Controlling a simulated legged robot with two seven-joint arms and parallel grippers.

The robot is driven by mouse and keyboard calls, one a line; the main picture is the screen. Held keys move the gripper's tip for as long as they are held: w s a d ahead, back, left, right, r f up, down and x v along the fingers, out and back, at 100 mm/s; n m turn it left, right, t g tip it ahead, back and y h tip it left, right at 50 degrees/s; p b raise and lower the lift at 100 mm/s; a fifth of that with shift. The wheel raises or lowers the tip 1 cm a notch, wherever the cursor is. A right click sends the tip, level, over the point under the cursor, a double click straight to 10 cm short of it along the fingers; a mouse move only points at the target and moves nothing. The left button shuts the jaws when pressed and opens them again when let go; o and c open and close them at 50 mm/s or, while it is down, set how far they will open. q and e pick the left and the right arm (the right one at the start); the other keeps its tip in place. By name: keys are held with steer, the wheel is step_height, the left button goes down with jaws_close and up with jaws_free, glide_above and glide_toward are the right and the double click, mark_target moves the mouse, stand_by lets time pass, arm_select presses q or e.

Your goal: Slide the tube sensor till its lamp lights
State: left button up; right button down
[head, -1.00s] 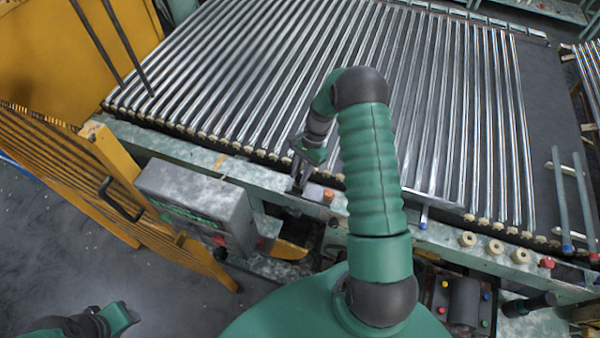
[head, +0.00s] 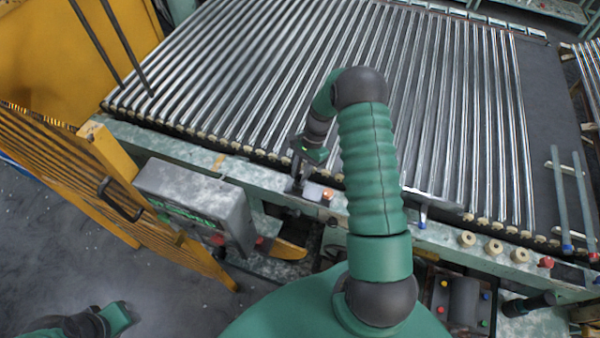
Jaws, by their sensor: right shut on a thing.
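My right gripper (head: 300,172) reaches over the front rail of the tube bed and is shut on the tube sensor (head: 296,187), a small dark piece at the rail. The sensor is mostly hidden by the gripper.
A grey control box (head: 195,200) stands in front of the rail at left, beside a slatted yellow gate (head: 120,190). Pale rollers (head: 493,247) and a red button (head: 546,262) sit along the rail at right. Grey floor is clear at lower left.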

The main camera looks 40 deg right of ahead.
steer(key=shift+w+d+r, duration=0.15)
steer(key=shift+w+d, duration=0.15)
steer(key=shift+d, duration=0.05)
steer(key=shift+w+a+b, duration=0.1)
steer(key=shift+w+b, duration=0.05)
steer(key=shift+b, duration=0.2)
steer(key=c, duration=1.3)
jaws_free()
arm_select(q)
steer(key=shift+d+f, duration=0.15)
steer(key=shift+d, duration=0.25)
arm_select(e)
steer(key=shift+o, duration=0.6)
steer(key=shift+f, duration=0.2)
steer(key=shift+d+r, duration=0.2)
arm_select(q)
steer(key=b+x, duration=0.2)
steer(key=s+b+x, duration=0.1)
steer(key=x, duration=0.1)
steer(key=shift+a+b, duration=0.1)
steer(key=shift+b, duration=0.3)
arm_select(e)
steer(key=v, duration=1.6)
steer(key=shift+d+r, duration=0.15)
steer(key=shift+r, duration=0.05)
